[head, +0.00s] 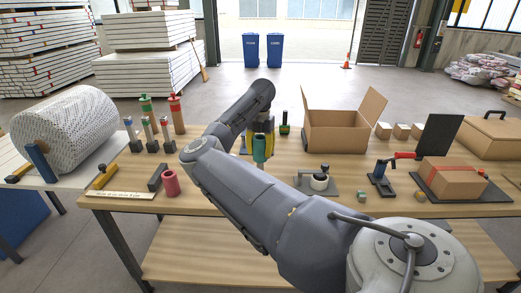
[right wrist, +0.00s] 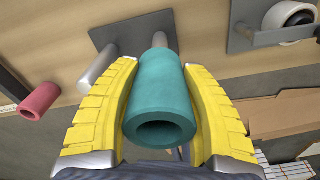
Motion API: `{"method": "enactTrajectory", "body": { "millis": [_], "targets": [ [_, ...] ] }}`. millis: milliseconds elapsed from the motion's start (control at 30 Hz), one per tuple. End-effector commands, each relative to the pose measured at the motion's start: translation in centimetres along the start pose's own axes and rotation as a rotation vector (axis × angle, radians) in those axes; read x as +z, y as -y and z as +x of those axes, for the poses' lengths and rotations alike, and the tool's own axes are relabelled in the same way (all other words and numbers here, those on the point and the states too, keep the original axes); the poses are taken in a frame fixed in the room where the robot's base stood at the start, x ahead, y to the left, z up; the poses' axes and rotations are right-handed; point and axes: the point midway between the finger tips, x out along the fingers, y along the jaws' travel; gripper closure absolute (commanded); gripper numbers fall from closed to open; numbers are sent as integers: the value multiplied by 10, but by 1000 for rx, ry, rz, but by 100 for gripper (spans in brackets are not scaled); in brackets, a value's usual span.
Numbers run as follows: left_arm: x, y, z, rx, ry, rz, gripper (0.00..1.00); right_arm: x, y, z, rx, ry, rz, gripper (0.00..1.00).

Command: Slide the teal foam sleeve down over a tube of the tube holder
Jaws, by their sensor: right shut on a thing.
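My right gripper (head: 262,138) is shut on the teal foam sleeve (head: 259,149), above the table near its middle. In the right wrist view the yellow fingers clasp the sleeve (right wrist: 160,100) from both sides, and its open end faces the camera. The tube holder has a dark grey base plate (right wrist: 112,28) with a pale grey tube (right wrist: 98,68) left of the sleeve. Another tube (right wrist: 160,40) shows just beyond the sleeve's far end. I cannot tell whether the sleeve is around that tube. My arm hides most of the holder in the head view. My left gripper is not in view.
A pink sleeve (head: 171,182) stands at the table's front left, near a dark grey block (head: 156,178). Several capped tubes (head: 146,110) stand behind. An open cardboard box (head: 335,133), a tape roll on a plate (head: 319,182) and a closed carton (head: 452,179) are to the right.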

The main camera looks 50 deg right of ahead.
Motion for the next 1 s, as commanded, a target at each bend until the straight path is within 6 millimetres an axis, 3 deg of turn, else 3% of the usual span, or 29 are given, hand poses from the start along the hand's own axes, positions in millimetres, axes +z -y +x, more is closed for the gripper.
{"method": "enactTrajectory", "body": {
  "millis": [1000],
  "targets": [
    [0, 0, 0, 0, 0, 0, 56, 0, 0, 13, 0, 0, 0, 71]
  ]
}}
